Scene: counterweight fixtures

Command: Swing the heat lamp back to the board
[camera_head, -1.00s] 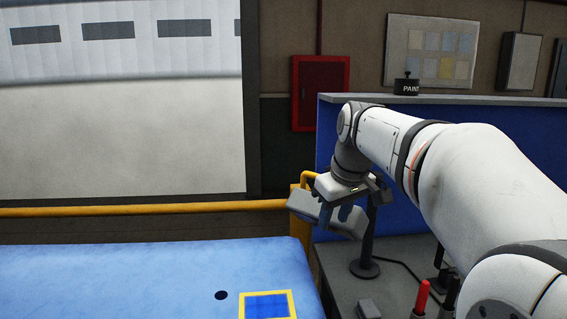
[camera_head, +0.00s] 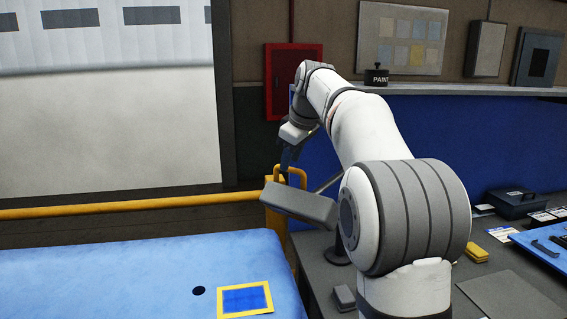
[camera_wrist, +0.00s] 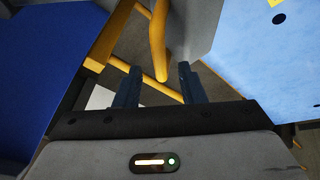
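The heat lamp has a long grey box-shaped head (camera_head: 300,205), held by a thin arm on a stand with a round dark base (camera_head: 337,256). Its head hangs near the right end of the blue-topped surface (camera_head: 130,280). A curved yellow handle (camera_head: 292,171) rises by the head. In the wrist view the handle (camera_wrist: 158,45) reaches toward the gap between my fingers, with space on both sides. My gripper (camera_head: 287,160) is open just above it. A yellow-framed blue square (camera_head: 245,299) lies on the blue surface, left of and below the lamp.
A yellow rail (camera_head: 130,209) runs behind the blue surface. The grey bench (camera_head: 410,292) at right holds a small grey block (camera_head: 344,297), yellow pads (camera_head: 476,254), a dark case (camera_head: 515,203) and a blue tray (camera_head: 545,245). A blue partition (camera_head: 440,135) stands behind the bench.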

